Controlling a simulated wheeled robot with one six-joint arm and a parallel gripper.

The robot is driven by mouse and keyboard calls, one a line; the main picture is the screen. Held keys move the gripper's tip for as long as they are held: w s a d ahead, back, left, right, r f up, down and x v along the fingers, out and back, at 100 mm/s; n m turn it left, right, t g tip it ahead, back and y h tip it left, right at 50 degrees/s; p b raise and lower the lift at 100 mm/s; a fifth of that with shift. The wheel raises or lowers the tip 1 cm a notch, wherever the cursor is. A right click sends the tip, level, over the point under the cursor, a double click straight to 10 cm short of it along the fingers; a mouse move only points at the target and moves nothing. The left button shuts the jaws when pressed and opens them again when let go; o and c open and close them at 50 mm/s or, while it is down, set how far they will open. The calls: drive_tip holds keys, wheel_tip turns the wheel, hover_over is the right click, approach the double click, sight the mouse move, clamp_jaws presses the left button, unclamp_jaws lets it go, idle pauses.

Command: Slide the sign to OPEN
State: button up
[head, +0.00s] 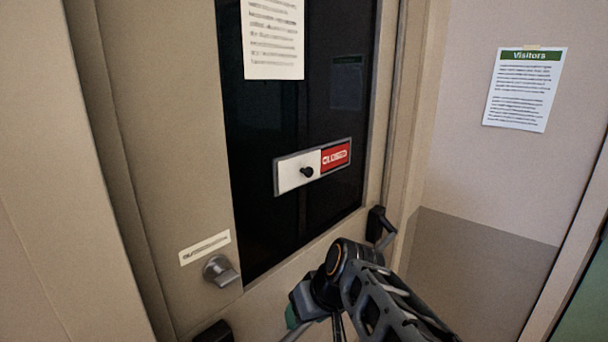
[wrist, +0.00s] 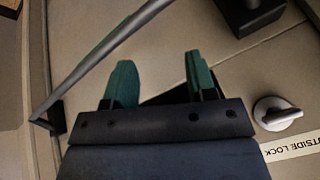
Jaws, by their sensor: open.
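The sliding sign (head: 280,187) is a grey-framed strip on the dark door window in the head view. Its red right part (head: 335,156) reads CLOSED. Its left part is a white slider plate (head: 291,181) with a small black knob (head: 307,172). My gripper (wrist: 161,78) shows two green fingers, apart, with nothing between them in the wrist view. In the head view my gripper (head: 292,317) is low at the bottom centre, mostly hidden by my wrist, below the sign and apart from it. The sign is not in the wrist view.
A thumb-turn lock (head: 220,271) sits on the door below a label (head: 205,247); the lock also shows in the wrist view (wrist: 276,113). A grey bar (wrist: 105,52) crosses the wrist view near my fingers. A paper notice (head: 273,40) hangs above the sign. A Visitors notice (head: 524,90) is on the right wall.

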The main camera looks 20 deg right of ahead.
drive_tip(key=w+d+r+n+t+y+b, duration=0.1)
drive_tip(key=w+d+r+t+y+b, duration=0.1)
drive_tip(key=w+d+r+t+y, duration=0.25)
drive_tip(key=n+t+b, duration=0.2)
drive_tip(key=n+t, duration=0.2)
drive_tip(key=t, duration=0.3)
approach(310, 172)
drive_tip(key=p+x, duration=0.3)
drive_tip(key=x, duration=0.5)
drive_tip(key=shift+d, duration=0.15)
drive_tip(key=shift+p+x, duration=0.3)
drive_tip(key=shift+x, duration=0.55)
drive_tip(key=shift+c, duration=0.2)
clamp_jaws()
